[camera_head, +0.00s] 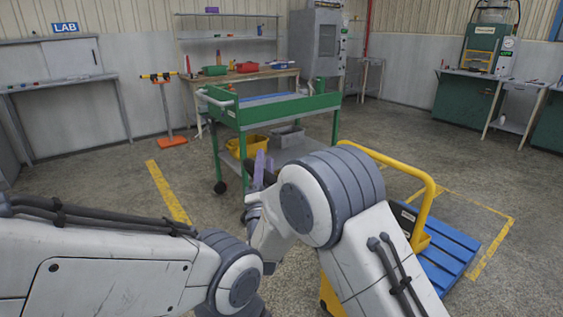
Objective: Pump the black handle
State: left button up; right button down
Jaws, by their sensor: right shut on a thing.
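My right arm reaches forward from the lower right, and its bulky white-and-grey joint covers much of the middle. My right gripper (262,166), with purple fingers, is beyond that joint, in front of the green cart. It is shut on a dark piece, the black handle (269,178), of which only a small part shows. The rest of the handle and what it is fixed to are hidden behind my arm. My left arm comes in from the lower left with its joint low in the middle; its gripper is not visible.
A green cart (270,108) with a yellow bin (247,146) on its lower shelf stands just ahead. At right are a yellow tubular frame (431,196) and a blue slatted pallet (448,262). Workbenches line the walls. The floor at left and right back is open.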

jog(key=shift+s+a, duration=0.25)
jog(key=shift+a, duration=0.15)
jog(key=shift+d, duration=0.2)
jog(key=c, duration=0.6)
grip_release()
jog(key=shift+d, duration=0.1)
jog(key=shift+f, duration=0.15)
jog(key=shift+s+f, duration=0.15)
jog(key=shift+s, duration=0.05)
jog(key=shift+b+v, duration=2.05)
jog(key=shift+v, duration=2.9)
